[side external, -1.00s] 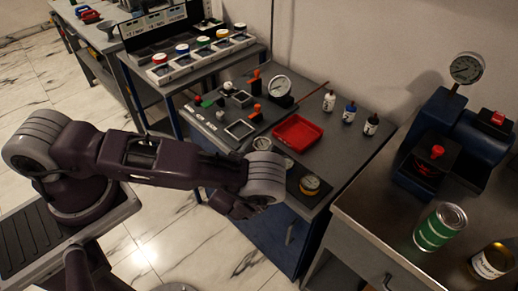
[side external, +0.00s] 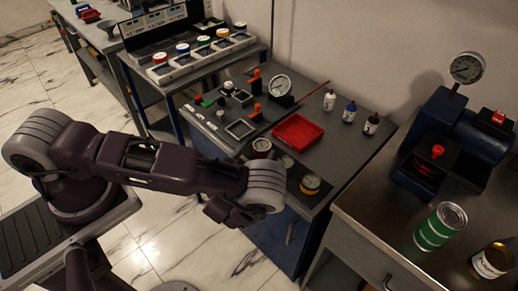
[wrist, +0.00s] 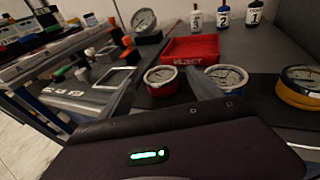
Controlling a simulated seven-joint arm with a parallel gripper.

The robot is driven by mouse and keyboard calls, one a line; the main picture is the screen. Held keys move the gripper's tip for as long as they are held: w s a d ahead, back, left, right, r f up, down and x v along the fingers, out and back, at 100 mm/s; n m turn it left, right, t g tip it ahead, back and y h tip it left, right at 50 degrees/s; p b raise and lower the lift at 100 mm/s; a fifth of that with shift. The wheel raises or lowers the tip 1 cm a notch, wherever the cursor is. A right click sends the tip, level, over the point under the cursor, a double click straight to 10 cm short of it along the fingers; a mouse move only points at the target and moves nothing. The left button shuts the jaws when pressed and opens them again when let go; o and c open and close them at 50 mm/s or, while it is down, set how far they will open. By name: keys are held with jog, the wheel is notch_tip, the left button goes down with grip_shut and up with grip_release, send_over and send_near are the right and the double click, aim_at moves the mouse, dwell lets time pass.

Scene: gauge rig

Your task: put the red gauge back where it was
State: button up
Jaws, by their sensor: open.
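The red gauge (wrist: 161,76), a short round gauge with a white dial and red rim, sits face up on a dark pad on the bench. It also shows in the side view (side external: 262,147), just past my wrist. My gripper (wrist: 160,84) is open. In the wrist view its two fingers appear on either side of the red gauge, with a gap to each; I cannot tell whether the gauge is between the tips or beyond them. In the side view my wrist hides the fingers.
A blue gauge (wrist: 227,76) and a yellow gauge (wrist: 300,85) sit to the right of the red one. A red REJECT tray (wrist: 190,50) is behind. A rack (side external: 206,52) with several coloured caps stands back left. An upright dial gauge (side external: 279,87) and small bottles (side external: 349,112) stand farther back.

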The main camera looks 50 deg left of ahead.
jog(key=v, duration=1)
jog(key=a+r+n+g+y, duration=0.2)
jog(key=r+n+y, duration=0.15)
jog(key=r, duration=0.25)
jog(key=a+r+n+g+y, duration=0.2)
jog(key=a+r+n, duration=0.1)
jog(key=r+n, duration=0.25)
jog(key=s+a+r+n+g, duration=0.5)
jog(key=s+r+n+g, duration=0.45)
jog(key=r+n, duration=0.2)
jog(key=s+d+r+n+t+h, duration=0.4)
jog(key=s+d+r+n+h, duration=0.4)
jog(key=r+n+h, duration=0.3)
jog(key=shift+s+d+r+h, duration=0.35)
jog(key=shift+d+r, duration=0.2)
jog(key=shift+r, duration=0.15)
jog(key=shift+t, duration=0.25)
